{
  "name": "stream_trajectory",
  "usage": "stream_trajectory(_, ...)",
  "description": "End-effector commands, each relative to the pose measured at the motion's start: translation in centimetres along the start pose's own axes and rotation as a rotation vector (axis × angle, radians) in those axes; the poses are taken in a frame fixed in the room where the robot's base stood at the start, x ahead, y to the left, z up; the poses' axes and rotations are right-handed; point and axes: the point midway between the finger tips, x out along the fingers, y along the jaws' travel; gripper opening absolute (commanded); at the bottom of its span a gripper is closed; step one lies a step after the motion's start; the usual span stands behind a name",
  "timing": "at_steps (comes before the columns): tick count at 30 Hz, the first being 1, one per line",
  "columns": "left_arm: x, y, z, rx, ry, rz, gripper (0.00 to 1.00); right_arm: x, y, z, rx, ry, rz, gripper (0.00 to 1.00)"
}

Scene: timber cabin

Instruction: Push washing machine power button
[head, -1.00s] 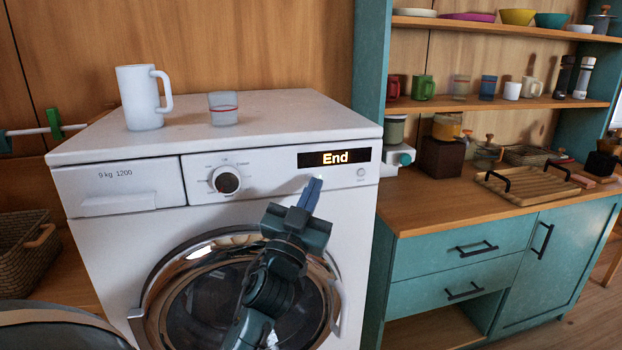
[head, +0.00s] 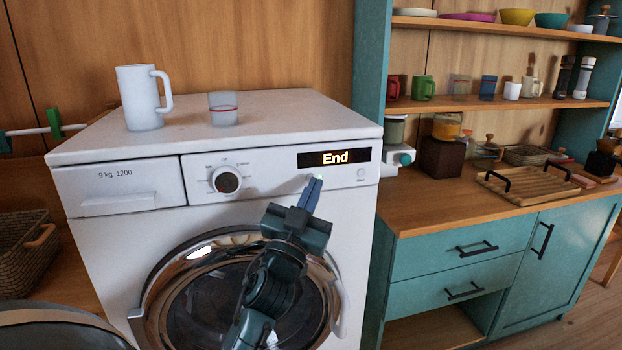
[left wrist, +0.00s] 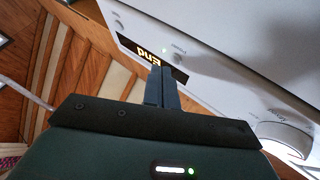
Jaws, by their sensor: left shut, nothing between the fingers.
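The white washing machine (head: 110,230) stands with its display (head: 312,160) lit and reading "End". My left gripper (head: 315,180) is shut and empty, its fingertips at the control panel just below the display. In the left wrist view, the fingertips (left wrist: 161,68) overlap the lit display (left wrist: 140,48), which appears upside down. A round button labelled Power (left wrist: 178,57) and a small green light (left wrist: 164,50) lie just beyond them. In the head view the fingers largely hide that spot. I cannot tell whether they touch the panel. My right gripper is out of view.
A dial (head: 227,180) sits left of the fingertips and another small button (head: 361,172) to their right. A white mug (head: 140,98) and a glass (head: 222,108) stand on the machine. A teal cabinet (head: 455,265) with a wooden counter stands to the right.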

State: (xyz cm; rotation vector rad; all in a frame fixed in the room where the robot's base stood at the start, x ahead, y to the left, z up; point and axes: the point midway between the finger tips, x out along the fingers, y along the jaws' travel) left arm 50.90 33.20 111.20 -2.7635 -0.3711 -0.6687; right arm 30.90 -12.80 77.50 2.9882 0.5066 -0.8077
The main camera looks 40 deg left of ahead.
Motion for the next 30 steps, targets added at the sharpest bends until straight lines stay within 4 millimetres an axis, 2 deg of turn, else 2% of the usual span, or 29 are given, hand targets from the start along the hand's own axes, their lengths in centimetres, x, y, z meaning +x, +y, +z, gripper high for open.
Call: stream_trajectory(30, 0.65, -0.46, 0.45, 0.000, 0.000, 0.000, 0.00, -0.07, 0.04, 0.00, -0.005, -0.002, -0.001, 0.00)
